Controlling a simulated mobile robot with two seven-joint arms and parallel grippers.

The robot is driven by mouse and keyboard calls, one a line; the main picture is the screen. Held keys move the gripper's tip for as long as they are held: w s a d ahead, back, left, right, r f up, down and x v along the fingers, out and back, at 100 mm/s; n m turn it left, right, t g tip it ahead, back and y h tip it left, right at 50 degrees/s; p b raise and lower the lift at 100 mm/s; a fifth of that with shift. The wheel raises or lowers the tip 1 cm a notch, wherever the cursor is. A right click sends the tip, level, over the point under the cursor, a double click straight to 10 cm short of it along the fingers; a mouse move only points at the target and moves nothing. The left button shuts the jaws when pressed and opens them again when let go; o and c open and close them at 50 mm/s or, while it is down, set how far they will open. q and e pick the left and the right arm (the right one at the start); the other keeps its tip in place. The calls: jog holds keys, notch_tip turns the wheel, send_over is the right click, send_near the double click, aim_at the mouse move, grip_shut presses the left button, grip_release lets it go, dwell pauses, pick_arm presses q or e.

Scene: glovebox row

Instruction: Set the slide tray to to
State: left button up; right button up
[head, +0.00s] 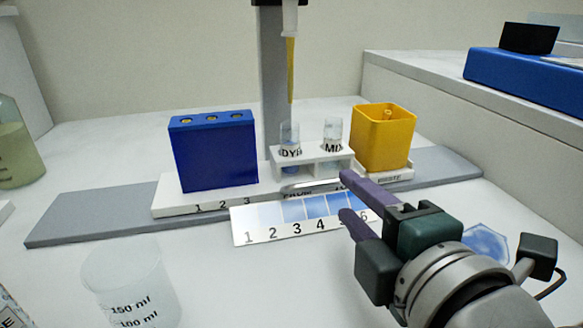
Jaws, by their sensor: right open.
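A flat white strip (252,227) numbered 1 to 6 lies in the middle, with blue shading towards its right half. The word FROM shows along its upper edge, and a second word to its right is partly hidden by my finger. A thin grey bar (305,188) lies just above FROM. I cannot tell for sure which part is the slide tray. My right gripper (347,196) is open, its two purple fingers over the right end of the strip. My left gripper is not in view.
A blue block (214,152) stands left on a white base. A white rack (312,155) with two labelled tubes stands behind the strip, under a yellow pipette tip (290,70). A yellow bin (384,138) stands right. A clear beaker (130,285) is front left.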

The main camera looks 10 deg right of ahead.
aim_at(334, 184)
jog(key=b+x, duration=0.1)
jog(key=x, duration=0.3)
grip_shut()
dwell(0.4)
dwell(1.0)
